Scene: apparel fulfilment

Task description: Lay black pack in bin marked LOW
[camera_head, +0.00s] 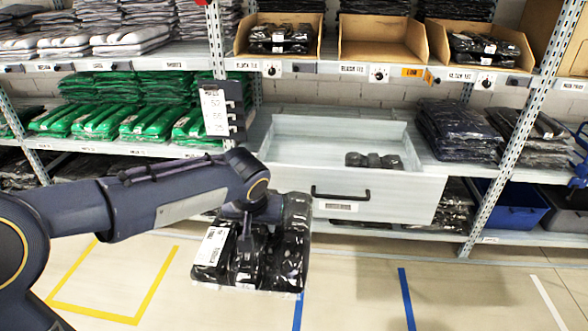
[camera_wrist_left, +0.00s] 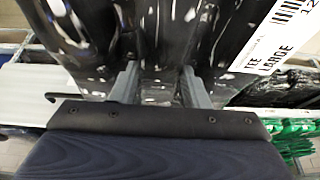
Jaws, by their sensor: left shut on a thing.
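A black plastic-wrapped pack (camera_head: 285,245) with a white label hangs in front of the shelving, above the floor. My left gripper (camera_head: 250,212) is shut on its upper edge. In the left wrist view the two grey fingers (camera_wrist_left: 160,88) press against the shiny black pack (camera_wrist_left: 165,35), whose label reads "TEE LARGE". An orange tag (camera_head: 412,72), too small to read surely, sits on the upper shelf edge below an empty cardboard bin (camera_head: 383,55).
Cardboard bins with black packs stand left (camera_head: 243,42) and right (camera_head: 438,40) of the empty one. The taped floor is clear.

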